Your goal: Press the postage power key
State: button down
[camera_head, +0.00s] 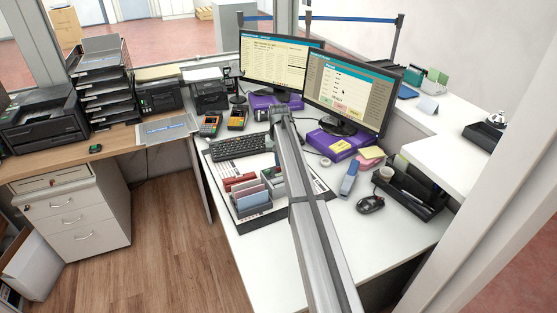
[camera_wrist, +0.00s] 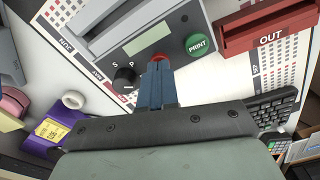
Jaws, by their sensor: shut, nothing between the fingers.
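On the panel are a round red key (camera_wrist: 159,58), a green PRINT button (camera_wrist: 199,45) and a black knob (camera_wrist: 125,78) marked S and P. My gripper (camera_wrist: 157,72) is shut and empty, its blue-grey fingertips right at the red key and covering part of it. I cannot tell whether they touch it or whether it is pressed in. No label on the red key is visible.
A red OUT tray (camera_wrist: 268,28) lies right of the PRINT button. A keyboard (camera_head: 238,146), two monitors (camera_head: 345,91), a blue stapler-like object (camera_head: 349,179) and a mouse (camera_head: 370,204) surround the area. The front of the white desk (camera_head: 255,260) is clear.

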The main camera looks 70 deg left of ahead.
jog(key=shift+f, duration=0.4)
jog(key=shift+r, duration=0.1)
dwell(0.4)
jog(key=shift+r, duration=0.65)
notch_tip(320, 180, up, 8)
jog(key=shift+f, duration=0.15)
dwell(5.9)
